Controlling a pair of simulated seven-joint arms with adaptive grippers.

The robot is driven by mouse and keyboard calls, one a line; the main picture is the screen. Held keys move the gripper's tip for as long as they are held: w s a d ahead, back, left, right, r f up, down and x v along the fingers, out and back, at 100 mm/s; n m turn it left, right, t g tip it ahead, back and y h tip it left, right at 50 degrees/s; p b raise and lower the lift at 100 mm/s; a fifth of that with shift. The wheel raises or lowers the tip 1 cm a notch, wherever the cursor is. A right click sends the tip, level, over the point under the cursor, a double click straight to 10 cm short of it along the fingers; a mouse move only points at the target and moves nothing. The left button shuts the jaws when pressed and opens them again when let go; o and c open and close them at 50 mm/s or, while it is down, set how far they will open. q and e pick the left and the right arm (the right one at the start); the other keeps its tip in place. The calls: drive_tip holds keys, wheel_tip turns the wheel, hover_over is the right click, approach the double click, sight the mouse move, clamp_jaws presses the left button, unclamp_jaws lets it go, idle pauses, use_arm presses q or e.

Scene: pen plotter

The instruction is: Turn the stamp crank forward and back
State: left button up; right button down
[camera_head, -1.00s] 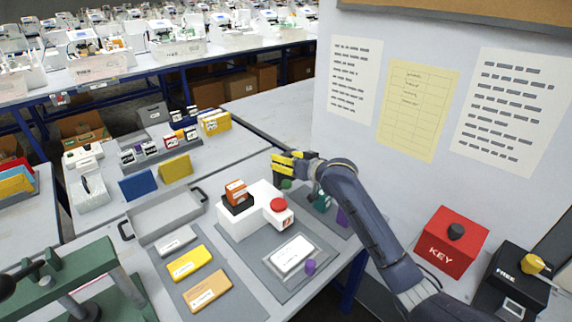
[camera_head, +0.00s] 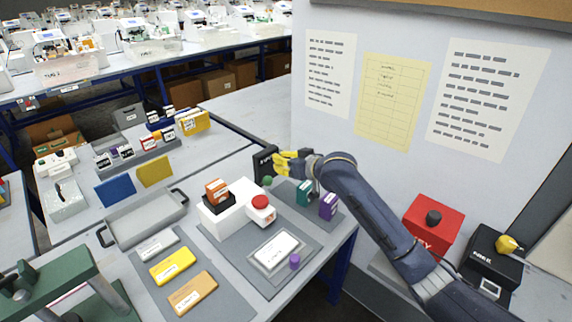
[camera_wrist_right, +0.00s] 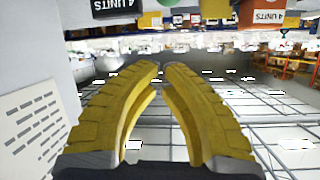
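I cannot surely pick out a stamp crank. A green press-like frame (camera_head: 62,285) stands at the lower left in the head view, cut off by the picture's edge. A white device (camera_head: 237,213) with a red button (camera_head: 260,202) and an orange block (camera_head: 216,190) on top stands mid-table. My right gripper (camera_head: 280,160) is above the table's far right part, beyond the white device. In the right wrist view its yellow fingers (camera_wrist_right: 163,68) have their tips almost together, with nothing between them. My left gripper is not in view.
A teal block (camera_head: 304,193) and a purple block (camera_head: 328,205) stand below my right arm. A black upright piece (camera_head: 264,161) is beside the gripper. A grey tray (camera_head: 145,221) lies left of the device. The red key box (camera_head: 434,222) stands at the right.

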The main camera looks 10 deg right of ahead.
sight(270, 177)
drive_tip(key=x, duration=0.5)
drive_tip(key=shift+a, duration=0.2)
drive_tip(key=f, duration=0.1)
drive_tip(key=w+a+f, duration=0.1)
drive_tip(key=f, duration=0.2)
drive_tip(key=shift+w+a+f, duration=0.15)
drive_tip(key=shift+w+a, duration=0.05)
drive_tip(key=shift+a, duration=0.15)
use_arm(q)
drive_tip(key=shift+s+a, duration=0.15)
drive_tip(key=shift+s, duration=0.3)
use_arm(e)
drive_tip(key=shift+s+d+f, duration=0.1)
drive_tip(key=shift+f, duration=0.05)
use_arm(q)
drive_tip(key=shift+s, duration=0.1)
use_arm(e)
drive_tip(key=shift+s+d+f, duration=0.55)
drive_tip(key=shift+s+f, duration=0.15)
drive_tip(key=shift+s, duration=0.1)
